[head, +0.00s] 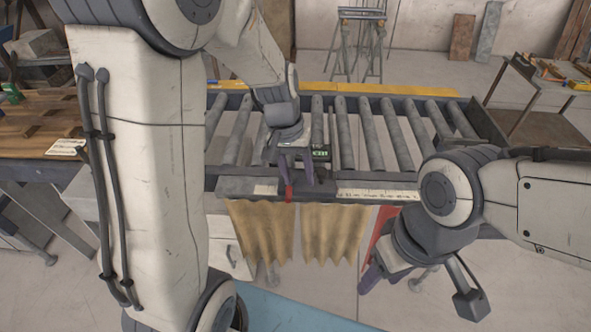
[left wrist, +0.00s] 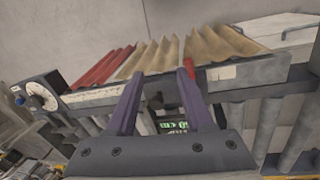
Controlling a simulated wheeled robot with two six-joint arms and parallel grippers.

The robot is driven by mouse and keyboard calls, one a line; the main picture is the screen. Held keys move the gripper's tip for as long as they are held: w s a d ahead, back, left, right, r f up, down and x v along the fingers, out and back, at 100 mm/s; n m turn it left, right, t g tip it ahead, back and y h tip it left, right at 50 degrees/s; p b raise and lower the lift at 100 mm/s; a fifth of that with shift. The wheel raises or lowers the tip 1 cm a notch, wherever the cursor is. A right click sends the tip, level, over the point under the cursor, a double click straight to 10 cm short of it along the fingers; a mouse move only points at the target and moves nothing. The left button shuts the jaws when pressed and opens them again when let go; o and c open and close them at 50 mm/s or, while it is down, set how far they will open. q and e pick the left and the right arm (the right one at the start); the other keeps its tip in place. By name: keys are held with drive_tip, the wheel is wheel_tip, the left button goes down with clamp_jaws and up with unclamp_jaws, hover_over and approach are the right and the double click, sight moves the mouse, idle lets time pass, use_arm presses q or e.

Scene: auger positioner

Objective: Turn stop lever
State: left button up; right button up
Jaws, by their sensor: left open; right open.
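The stop lever seems to be the small red piece (head: 289,192) at the front rail of the roller table. In the left wrist view a bit of red (left wrist: 189,66) shows by the tip of one finger; most of the lever is hidden. My left gripper (head: 296,178) is open with its purple fingers pointing down at the rail, close to the red piece; I cannot tell whether they touch. It also shows in the left wrist view (left wrist: 158,88). A dark block with a green display (head: 320,153) sits just beside it. My right gripper (head: 373,280) is open and empty, low in front of the table.
The roller table (head: 370,130) has a pale scale strip (head: 375,194) along its front rail. Tan strip curtains (head: 262,232) hang below. A dial (left wrist: 41,97) stands at the rail's end in the left wrist view. A wooden bench (head: 45,115) is at left.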

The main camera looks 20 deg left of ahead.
use_arm(q)
drive_tip(key=n, duration=0.2)
approach(288, 193)
drive_tip(key=f, duration=0.2)
drive_tip(key=d+f+p, duration=0.1)
drive_tip(key=f, duration=0.2)
drive_tip(key=f+p, duration=0.1)
drive_tip(key=f, duration=0.2)
drive_tip(key=shift+d+f, duration=0.15)
drive_tip(key=shift+d, duration=0.1)
use_arm(e)
wheel_tip(288, 193, up, 3)
drive_tip(key=shift+a+r, duration=0.1)
use_arm(q)
clamp_jaws()
idle(0.6)
